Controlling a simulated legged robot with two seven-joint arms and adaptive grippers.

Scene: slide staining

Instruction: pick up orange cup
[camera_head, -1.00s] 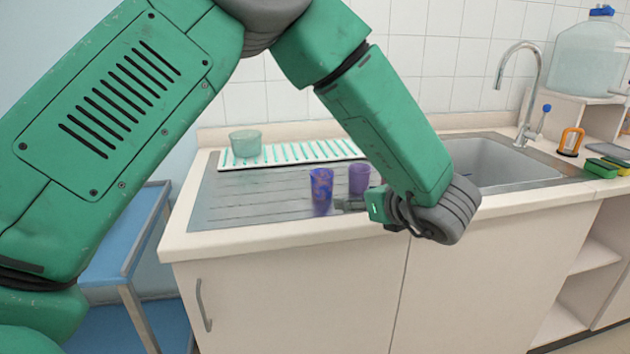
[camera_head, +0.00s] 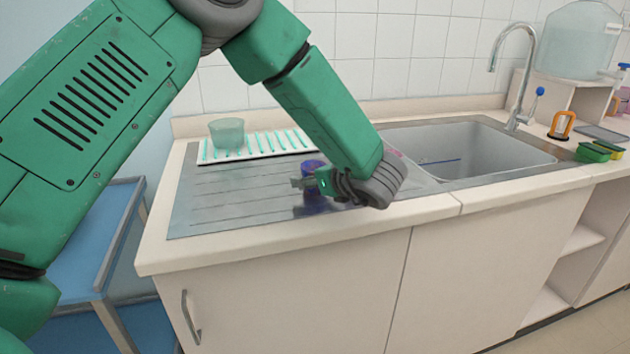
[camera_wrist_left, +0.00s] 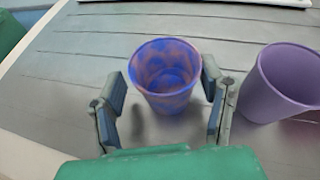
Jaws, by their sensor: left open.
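A blue cup with orange mottling (camera_wrist_left: 166,78) stands upright on the ribbed metal drainboard. In the left wrist view it sits between the two spread fingers of my left gripper (camera_wrist_left: 162,92), which is open, with gaps visible beside the cup. In the head view this cup (camera_head: 313,164) is partly hidden behind my left gripper (camera_head: 303,183). A plain purple cup (camera_wrist_left: 278,85) stands just right of the right finger in the wrist view; my arm hides it in the head view. My right gripper is out of view.
A translucent green beaker (camera_head: 227,132) stands on a white rack (camera_head: 262,147) with green ridges behind the drainboard (camera_head: 225,190). The sink basin (camera_head: 455,160) and tap (camera_head: 515,70) are to the right. The left drainboard is clear.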

